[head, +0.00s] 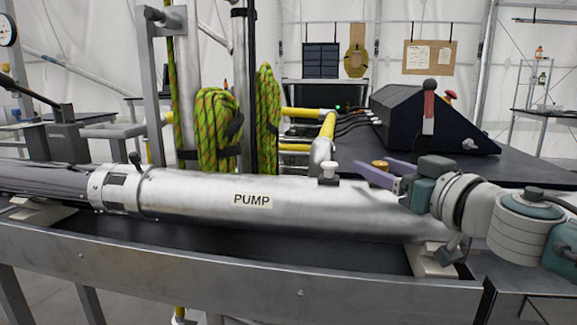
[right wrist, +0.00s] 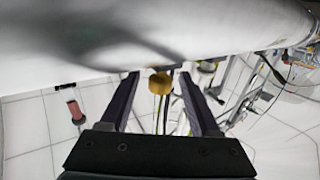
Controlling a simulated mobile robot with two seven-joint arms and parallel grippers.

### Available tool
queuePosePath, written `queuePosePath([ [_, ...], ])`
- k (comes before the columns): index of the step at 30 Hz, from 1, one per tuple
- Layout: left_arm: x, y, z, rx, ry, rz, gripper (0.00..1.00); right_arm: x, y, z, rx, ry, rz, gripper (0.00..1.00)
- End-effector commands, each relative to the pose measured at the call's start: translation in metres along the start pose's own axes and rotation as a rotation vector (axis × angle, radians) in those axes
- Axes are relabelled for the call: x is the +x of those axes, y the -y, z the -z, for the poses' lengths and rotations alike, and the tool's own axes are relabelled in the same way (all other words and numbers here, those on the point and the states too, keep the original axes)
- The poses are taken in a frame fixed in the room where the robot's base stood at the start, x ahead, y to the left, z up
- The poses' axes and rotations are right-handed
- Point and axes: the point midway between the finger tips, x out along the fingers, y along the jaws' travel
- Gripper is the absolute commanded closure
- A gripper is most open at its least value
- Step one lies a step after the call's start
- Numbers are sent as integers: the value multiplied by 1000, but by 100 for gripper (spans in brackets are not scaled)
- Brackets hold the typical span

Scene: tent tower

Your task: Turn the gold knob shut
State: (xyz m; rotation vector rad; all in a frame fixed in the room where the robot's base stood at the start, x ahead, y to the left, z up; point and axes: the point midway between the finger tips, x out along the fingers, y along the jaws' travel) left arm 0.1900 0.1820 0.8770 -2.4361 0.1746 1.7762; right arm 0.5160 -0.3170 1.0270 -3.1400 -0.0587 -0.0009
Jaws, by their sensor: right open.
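The gold knob (head: 380,165) shows beside the right end of the silver pump tube (head: 200,200), on its far side. It also shows in the right wrist view (right wrist: 160,83) as a small gold cylinder. My right gripper (head: 372,164) reaches in from the right with its purple fingers pointing left. In the right wrist view the fingers (right wrist: 160,76) are spread apart, one on each side of the knob, with a gap on both sides. The knob sits near the fingertips. My left gripper is in neither view.
The tube lies on a black-topped metal bench (head: 230,265). Behind are green rope coils (head: 216,128), yellow pipes (head: 328,127) and a black sloped console (head: 432,120).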

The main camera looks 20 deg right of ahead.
Motion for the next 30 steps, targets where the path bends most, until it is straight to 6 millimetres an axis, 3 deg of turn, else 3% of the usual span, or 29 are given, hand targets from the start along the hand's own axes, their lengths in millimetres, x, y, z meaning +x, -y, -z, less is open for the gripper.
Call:
queuePosePath([
  [9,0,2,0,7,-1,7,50,3,0,0,-1,1,1,37],
  [26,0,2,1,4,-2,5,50,3,0,0,-1,0,1,99],
  [30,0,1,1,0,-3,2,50,3,0,0,-1,0,1,100],
])
